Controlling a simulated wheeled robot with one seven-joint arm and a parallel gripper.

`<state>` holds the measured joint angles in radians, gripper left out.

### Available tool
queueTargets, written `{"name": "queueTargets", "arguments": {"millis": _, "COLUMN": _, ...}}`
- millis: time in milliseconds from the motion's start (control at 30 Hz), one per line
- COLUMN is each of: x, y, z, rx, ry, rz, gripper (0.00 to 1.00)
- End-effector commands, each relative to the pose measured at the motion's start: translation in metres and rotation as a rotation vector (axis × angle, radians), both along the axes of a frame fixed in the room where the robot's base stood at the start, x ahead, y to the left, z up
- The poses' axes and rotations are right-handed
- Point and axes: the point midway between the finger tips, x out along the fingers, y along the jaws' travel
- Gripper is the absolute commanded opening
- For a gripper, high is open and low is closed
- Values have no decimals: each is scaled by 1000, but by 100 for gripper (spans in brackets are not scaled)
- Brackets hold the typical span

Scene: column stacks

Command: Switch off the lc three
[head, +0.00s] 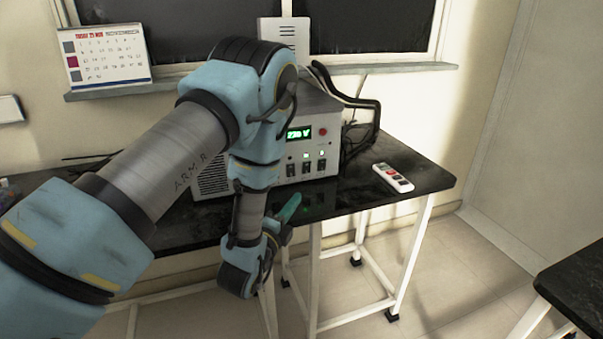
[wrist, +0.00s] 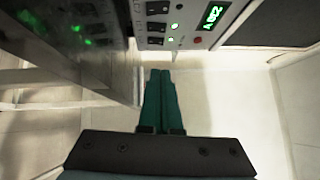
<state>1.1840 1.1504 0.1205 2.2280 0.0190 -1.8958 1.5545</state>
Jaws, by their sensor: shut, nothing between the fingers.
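A grey box-shaped power unit (head: 310,110) stands on the black table. Its front panel has a lit green display, a red button, and three dark rocker switches (head: 306,168) in a row, with small indicator lights above them. The switches also show in the wrist view at the top (wrist: 156,27), with lit indicators beside them. I cannot read their labels, so I cannot tell which is lc three, nor the rocker positions. My gripper (head: 292,204) is shut and empty, its teal fingers in front of and below the panel, apart from it. In the wrist view its fingertips (wrist: 160,72) point toward the panel.
Dark cables (head: 362,105) run behind the unit. A calendar (head: 106,52) stands on the window sill. Another dark table (head: 580,285) is at lower right; floor between is clear.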

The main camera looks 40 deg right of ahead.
Motion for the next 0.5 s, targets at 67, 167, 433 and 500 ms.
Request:
{"name": "queueTargets", "arguments": {"millis": 67, "x": 0, "y": 0, "z": 0, "rx": -1, "ry": 1, "rz": 1, "gripper": 0}}
{"name": "queueTargets", "arguments": {"millis": 167, "x": 1, "y": 0, "z": 0, "rx": 0, "ry": 1, "rz": 1, "gripper": 0}}
{"name": "queueTargets", "arguments": {"millis": 433, "x": 10, "y": -21, "z": 5, "rx": -2, "ry": 2, "rz": 2, "gripper": 0}}
{"name": "queueTargets", "arguments": {"millis": 500, "x": 15, "y": -33, "z": 7, "rx": -3, "ry": 3, "rz": 2, "gripper": 0}}
